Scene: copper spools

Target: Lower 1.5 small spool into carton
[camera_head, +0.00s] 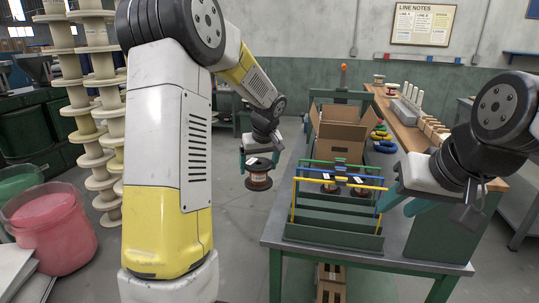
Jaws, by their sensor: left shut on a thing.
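A green rack (333,240) with blue, yellow and green bars stands at the table's front, with copper spools (330,187) behind the bars. A wooden bench (405,115) carries spools and blocks at right. Tall spool stacks (103,100) and a red tub (52,228) are at left.

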